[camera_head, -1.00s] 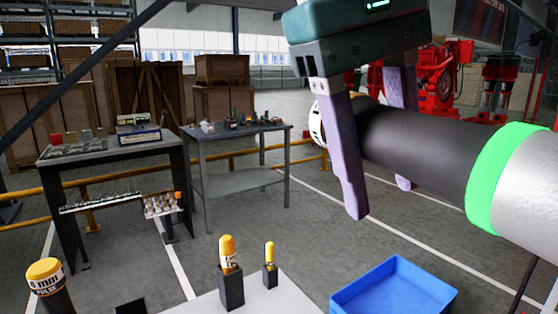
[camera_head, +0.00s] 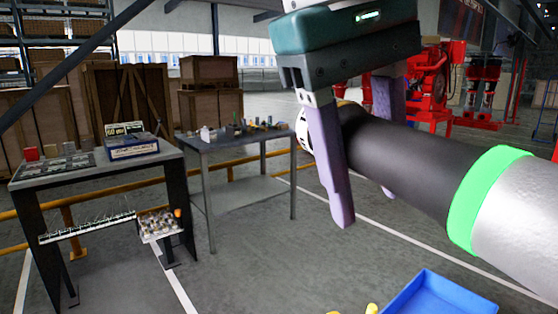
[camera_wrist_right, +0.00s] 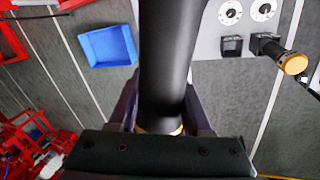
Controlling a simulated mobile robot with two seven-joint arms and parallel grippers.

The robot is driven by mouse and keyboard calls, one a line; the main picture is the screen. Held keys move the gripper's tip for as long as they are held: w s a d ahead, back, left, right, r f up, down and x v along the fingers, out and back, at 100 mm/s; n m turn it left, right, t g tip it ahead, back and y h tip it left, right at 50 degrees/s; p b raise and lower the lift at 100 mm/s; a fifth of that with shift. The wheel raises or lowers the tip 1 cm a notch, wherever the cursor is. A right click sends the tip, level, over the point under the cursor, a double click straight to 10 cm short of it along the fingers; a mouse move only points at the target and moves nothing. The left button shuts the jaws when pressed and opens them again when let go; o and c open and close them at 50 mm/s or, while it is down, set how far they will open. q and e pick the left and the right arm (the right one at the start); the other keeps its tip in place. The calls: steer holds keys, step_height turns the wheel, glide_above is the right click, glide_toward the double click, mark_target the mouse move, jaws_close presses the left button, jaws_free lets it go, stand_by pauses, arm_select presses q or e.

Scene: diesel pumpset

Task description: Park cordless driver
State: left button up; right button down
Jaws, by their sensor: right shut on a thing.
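My right gripper (camera_head: 366,205) is shut on a thick black cylindrical tool, which I take to be the cordless driver (camera_head: 405,160). The tool has a bright green band and a silver section towards the right edge, where it is cut off. In the right wrist view the driver (camera_wrist_right: 167,55) runs up between the two fingers of the right gripper (camera_wrist_right: 158,108), with a yellow ring near the palm. An empty-looking square black holder (camera_wrist_right: 232,46) sits on a light panel there. Beside it, a black tool with a yellow cap (camera_wrist_right: 293,64) is in another holder. My left gripper is not in view.
A blue bin (camera_head: 440,300) lies at the lower right; it also shows in the right wrist view (camera_wrist_right: 84,47). Two workbenches with small parts, the left (camera_head: 32,177) and the farther one (camera_head: 215,146), stand left. A red pumpset (camera_head: 428,85) is behind.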

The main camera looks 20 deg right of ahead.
steer(key=w+a+f+n+t+y+b, duration=0.3)
steer(key=a+f+n+t+y+b, duration=0.45)
steer(key=a+f+b, duration=0.55)
arm_select(q)
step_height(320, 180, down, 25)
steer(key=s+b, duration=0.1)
steer(key=b, duration=0.9)
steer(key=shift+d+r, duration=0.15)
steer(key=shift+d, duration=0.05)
arm_select(e)
steer(key=a+n+y, duration=0.1)
steer(key=y, duration=0.3)
steer(key=a+r+n+y, duration=0.1)
steer(key=a+n+y, duration=0.1)
steer(key=y, duration=0.1)
steer(key=w+a+n+y, duration=0.1)
steer(key=a+y, duration=0.1)
steer(key=y, duration=0.2)
steer(key=shift+r+t+y, duration=0.35)
steer(key=shift+r, duration=0.05)
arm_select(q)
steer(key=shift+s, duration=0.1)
